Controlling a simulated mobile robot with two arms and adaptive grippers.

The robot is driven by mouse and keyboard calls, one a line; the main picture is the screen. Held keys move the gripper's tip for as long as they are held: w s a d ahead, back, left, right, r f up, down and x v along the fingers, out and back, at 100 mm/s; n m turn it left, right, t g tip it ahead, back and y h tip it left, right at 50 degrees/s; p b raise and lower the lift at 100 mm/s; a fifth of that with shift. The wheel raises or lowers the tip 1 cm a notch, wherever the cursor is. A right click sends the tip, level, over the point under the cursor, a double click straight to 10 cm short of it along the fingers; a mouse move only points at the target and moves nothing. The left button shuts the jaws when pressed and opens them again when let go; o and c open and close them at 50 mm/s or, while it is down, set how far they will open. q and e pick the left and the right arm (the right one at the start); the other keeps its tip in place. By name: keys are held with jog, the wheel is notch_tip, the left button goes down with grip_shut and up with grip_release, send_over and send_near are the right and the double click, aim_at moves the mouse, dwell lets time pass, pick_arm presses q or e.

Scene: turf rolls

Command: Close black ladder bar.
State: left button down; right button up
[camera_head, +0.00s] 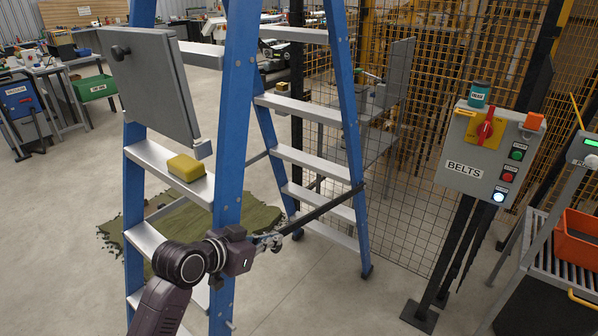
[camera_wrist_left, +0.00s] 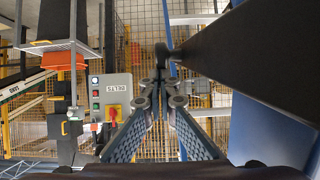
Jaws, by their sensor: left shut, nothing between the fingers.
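A blue stepladder (camera_head: 230,110) with grey treads stands open at the middle of the head view. Its black bar (camera_head: 328,205) runs from the rear blue leg at right down towards the front leg, where my gripper covers part of its near end. My left gripper (camera_head: 272,242) is beside the front leg, at the bar's near end. In the left wrist view the black bar (camera_wrist_left: 245,45) comes in large from the upper right, and my left fingertips (camera_wrist_left: 163,92) are together just below its end. Whether they touch it I cannot tell. My right gripper is not in view.
A yellow sponge-like block (camera_head: 186,168) lies on a ladder tread, below a grey panel (camera_head: 150,85). Green turf (camera_head: 255,222) lies on the floor behind. A BELTS control box (camera_head: 490,150) on a post and a mesh fence (camera_head: 400,220) stand at right.

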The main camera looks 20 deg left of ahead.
pick_arm(q)
notch_tip(320, 180, down, 9)
jog(key=s+b, duration=0.2)
jog(key=b, duration=0.3)
jog(key=shift+a+f, duration=0.15)
jog(key=shift+a, duration=0.25)
